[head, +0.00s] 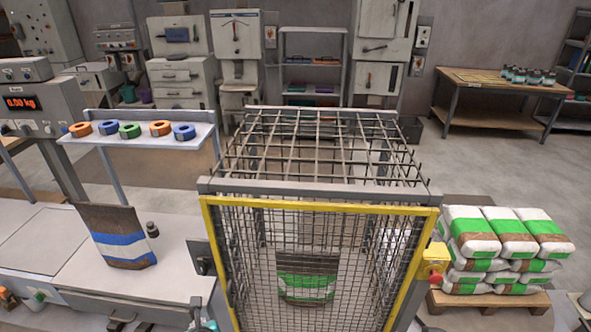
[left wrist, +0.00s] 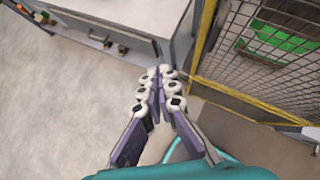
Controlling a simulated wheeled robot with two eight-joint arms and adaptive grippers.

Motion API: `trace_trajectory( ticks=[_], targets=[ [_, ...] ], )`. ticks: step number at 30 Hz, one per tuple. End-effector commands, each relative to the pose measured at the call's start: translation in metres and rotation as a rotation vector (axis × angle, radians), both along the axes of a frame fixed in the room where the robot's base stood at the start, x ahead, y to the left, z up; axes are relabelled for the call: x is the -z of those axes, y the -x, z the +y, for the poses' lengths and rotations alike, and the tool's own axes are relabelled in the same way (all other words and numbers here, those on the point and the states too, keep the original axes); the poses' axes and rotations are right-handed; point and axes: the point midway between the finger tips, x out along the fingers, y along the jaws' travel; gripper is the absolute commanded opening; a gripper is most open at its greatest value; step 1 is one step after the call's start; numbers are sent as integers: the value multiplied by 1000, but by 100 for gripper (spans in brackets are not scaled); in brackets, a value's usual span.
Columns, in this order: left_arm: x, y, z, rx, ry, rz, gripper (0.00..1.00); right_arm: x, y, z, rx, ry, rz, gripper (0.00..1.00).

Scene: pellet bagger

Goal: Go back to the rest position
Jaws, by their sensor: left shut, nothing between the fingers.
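My left gripper (left wrist: 161,73) shows in the left wrist view with its two fingers together and nothing between them. It is over the floor, in front of the bench and to the left of the yellow-edged mesh cage, apart from both. In the head view, only a small grey and teal part shows at the bottom edge, left of the cage, too little to read. My right gripper is not in view.
The mesh cage (head: 320,200) stands in the middle with a green-striped bag (head: 307,278) inside. A blue-striped bag (head: 118,237) stands on the bench at left. Filled bags (head: 500,235) are stacked on a pallet (head: 490,301) at right. Tape rolls sit on a shelf (head: 143,131).

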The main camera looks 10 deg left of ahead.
Motion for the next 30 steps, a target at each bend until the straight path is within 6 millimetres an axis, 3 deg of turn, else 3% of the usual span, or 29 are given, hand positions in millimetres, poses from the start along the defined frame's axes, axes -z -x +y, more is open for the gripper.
trace_trajectory(
  ticks=[4, 8, 21, 27, 30],
  targets=[
    [-3, -3, -7, -87, 97, -59, 0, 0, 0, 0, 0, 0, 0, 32],
    [-9, -10, -23, -305, 336, -187, 0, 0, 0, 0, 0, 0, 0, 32],
    [-56, -16, -98, -1393, 1316, -536, 0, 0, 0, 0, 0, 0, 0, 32],
    [-74, -11, -122, -1801, 1568, -576, 0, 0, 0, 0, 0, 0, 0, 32],
    [-79, -9, -127, -1908, 1623, -580, 0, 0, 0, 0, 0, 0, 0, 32]
  ],
)
